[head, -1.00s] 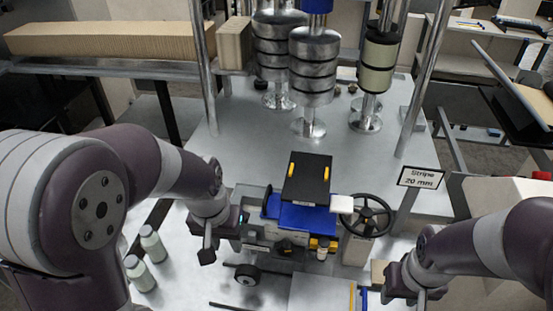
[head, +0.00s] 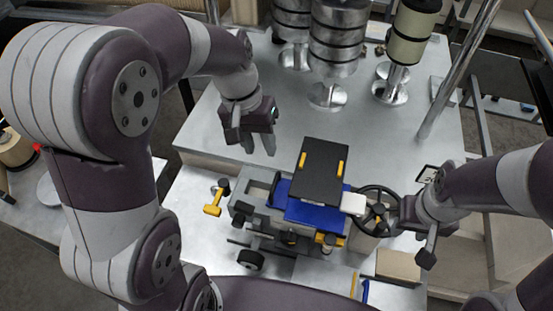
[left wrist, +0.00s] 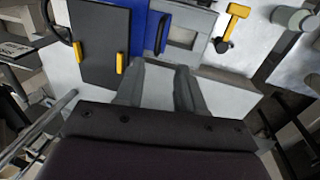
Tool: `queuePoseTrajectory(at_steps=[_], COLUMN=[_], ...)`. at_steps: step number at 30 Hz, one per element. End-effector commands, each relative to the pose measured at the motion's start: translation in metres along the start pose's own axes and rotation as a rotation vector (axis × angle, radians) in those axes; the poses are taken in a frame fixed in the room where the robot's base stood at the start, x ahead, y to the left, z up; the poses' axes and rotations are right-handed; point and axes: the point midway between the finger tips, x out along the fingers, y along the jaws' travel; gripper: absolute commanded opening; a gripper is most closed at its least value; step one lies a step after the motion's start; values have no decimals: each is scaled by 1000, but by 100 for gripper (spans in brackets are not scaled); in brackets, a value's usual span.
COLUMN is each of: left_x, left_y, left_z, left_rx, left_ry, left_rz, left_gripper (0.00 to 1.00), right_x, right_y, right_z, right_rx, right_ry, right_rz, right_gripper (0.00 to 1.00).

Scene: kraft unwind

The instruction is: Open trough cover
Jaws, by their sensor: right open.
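The trough cover (head: 319,172) is a flat black plate with two yellow handles, lying shut over a blue trough (head: 312,213) in the middle of the bench. The cover also shows at the upper left of the left wrist view (left wrist: 98,45). My left gripper (head: 260,148) is open and empty, fingers pointing down, behind and left of the cover and apart from it. Its two fingers show apart in the left wrist view (left wrist: 158,82). My right gripper (head: 412,232) is open beside the black handwheel (head: 374,192), right of the trough; its fingers are partly hidden.
Metal rollers (head: 336,50) stand on posts behind the cover. A yellow-handled lever (head: 213,207) is left of the trough. A white block (head: 353,203) sits between trough and handwheel. A slanted metal post (head: 463,68) rises at right. The grey plate left of the cover is clear.

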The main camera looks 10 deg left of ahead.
Motion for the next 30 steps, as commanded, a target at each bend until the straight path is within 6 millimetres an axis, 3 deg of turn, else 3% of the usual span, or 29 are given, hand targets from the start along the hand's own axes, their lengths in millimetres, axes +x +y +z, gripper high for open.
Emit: queuePoseTrajectory(at_steps=[4, 6, 15, 20, 27, 29, 30], left_x=[36, 42, 109, 124, 125, 125, 125], left_y=[-2, 0, 0, 0, 0, 0, 0], left_z=[0, 1, 1, 1, 0, 0, 0], left_rx=[2, 1, -1, 0, 0, 0, 0], left_ry=[0, -7, -5, -1, 1, 0, 0], left_rz=[0, -1, -1, -1, -2, -2, -2], left_gripper=[38, 38, 38, 38, 38, 22, 9], right_x=[36, 21, 10, 9, 9, 9, 10], right_y=[0, 0, 0, 0, 0, 0, 0], right_z=[5, 4, 1, 1, 1, 1, 1], right_rx=[0, 0, 0, 0, 0, 0, 0], right_ry=[-1, -3, 0, -1, -1, -1, -1], right_rz=[0, 0, 0, 0, 0, 0, 0], right_gripper=[43, 43, 43, 43, 43, 43, 43])
